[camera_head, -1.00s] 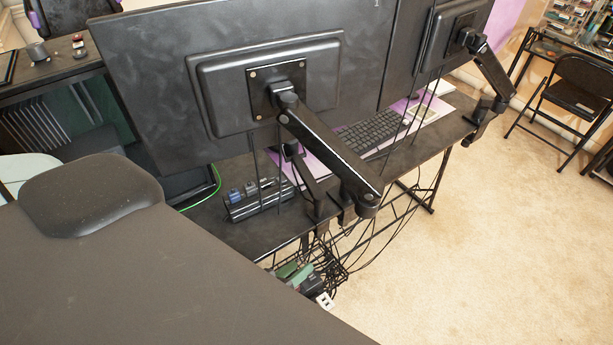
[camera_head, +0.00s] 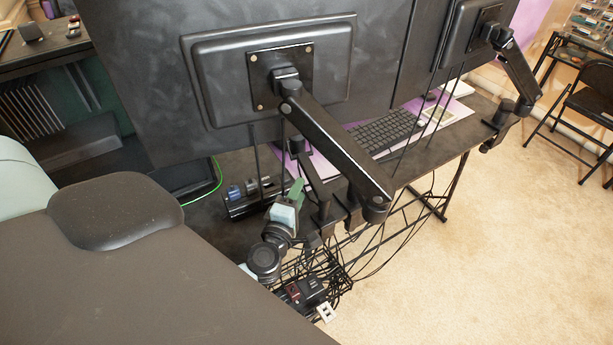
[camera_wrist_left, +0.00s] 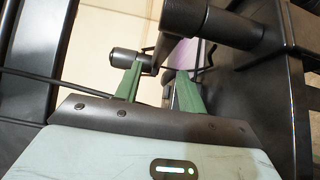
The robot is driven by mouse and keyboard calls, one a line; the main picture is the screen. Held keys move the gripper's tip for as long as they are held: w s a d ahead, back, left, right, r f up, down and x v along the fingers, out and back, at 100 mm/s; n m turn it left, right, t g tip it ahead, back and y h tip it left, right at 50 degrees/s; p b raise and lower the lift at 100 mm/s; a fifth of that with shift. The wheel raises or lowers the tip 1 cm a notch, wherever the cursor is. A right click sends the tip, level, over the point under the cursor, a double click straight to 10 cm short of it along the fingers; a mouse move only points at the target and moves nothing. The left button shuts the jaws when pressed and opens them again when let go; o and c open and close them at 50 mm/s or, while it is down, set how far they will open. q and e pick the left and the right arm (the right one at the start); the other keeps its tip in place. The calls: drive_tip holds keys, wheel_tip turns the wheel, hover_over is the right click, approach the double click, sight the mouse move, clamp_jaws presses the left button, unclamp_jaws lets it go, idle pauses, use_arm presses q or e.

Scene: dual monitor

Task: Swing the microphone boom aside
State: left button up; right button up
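No microphone can be made out. A black jointed arm (camera_head: 335,150) runs from the plate behind the large monitor (camera_head: 150,70) down to its post at the desk's rear edge. My left gripper (camera_head: 298,190) is beside the lower black posts, its green fingers pointing up. In the left wrist view the two green fingers (camera_wrist_left: 160,82) stand apart, open. A black cylinder-ended part (camera_wrist_left: 130,58) lies at the left fingertip, and a thick black bar (camera_wrist_left: 215,25) crosses just beyond; contact cannot be told. My right gripper is not in view.
A second monitor arm (camera_head: 515,70) stands at the right. A keyboard (camera_head: 385,130) lies on the desk (camera_head: 440,150). Cables and a wire basket (camera_head: 325,265) hang below the rear edge, close to my left wrist. Open carpet (camera_head: 490,270) lies at the right.

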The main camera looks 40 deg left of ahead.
sight(311, 166)
use_arm(q)
drive_tip(key=shift+x, duration=3.2)
drive_tip(key=shift+c, duration=0.3)
clamp_jaws()
